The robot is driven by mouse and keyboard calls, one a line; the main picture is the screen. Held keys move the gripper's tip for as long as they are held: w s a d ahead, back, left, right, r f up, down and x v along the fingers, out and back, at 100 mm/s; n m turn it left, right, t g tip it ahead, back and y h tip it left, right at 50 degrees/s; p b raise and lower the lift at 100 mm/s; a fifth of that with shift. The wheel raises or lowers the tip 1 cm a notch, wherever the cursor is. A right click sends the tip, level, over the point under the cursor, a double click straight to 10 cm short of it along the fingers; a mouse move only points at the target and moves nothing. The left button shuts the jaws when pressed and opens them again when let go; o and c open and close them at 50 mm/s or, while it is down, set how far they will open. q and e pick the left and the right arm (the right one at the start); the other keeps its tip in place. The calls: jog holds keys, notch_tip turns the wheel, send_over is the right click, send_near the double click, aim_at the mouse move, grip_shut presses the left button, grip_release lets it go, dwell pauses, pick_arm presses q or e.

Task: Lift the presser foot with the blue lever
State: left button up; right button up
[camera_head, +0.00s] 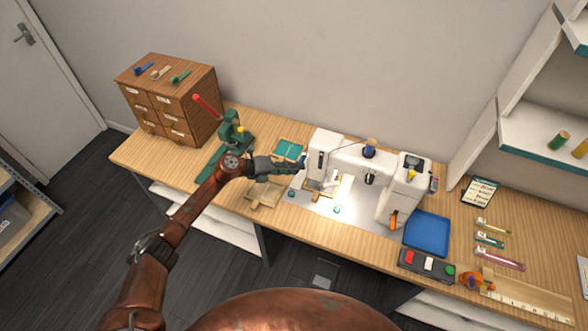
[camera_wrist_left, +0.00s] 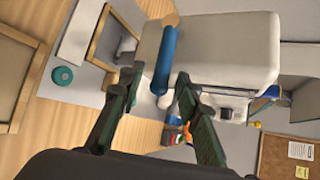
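The white sewing machine (camera_head: 398,198) stands on the wooden table, and its head fills the upper middle of the left wrist view (camera_wrist_left: 222,50). The blue lever (camera_wrist_left: 163,62) sticks out from the machine's head, with a tan knob at one end. My left gripper (camera_head: 300,167) is at the left end of the machine. In the left wrist view its two dark green fingers (camera_wrist_left: 155,85) stand apart. The lever's lower end lies between the fingertips in that picture, with gaps on both sides; contact is not visible. I cannot make out the presser foot. My right gripper is out of view.
A green press (camera_head: 228,135) with a red handle and a wooden drawer cabinet (camera_head: 175,98) stand left. A blue tray (camera_head: 427,233) and a button box (camera_head: 427,264) lie right of the machine. A wooden piece (camera_head: 265,195) lies near the table's front edge.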

pick_arm(q)
jog(key=v, duration=1.2)
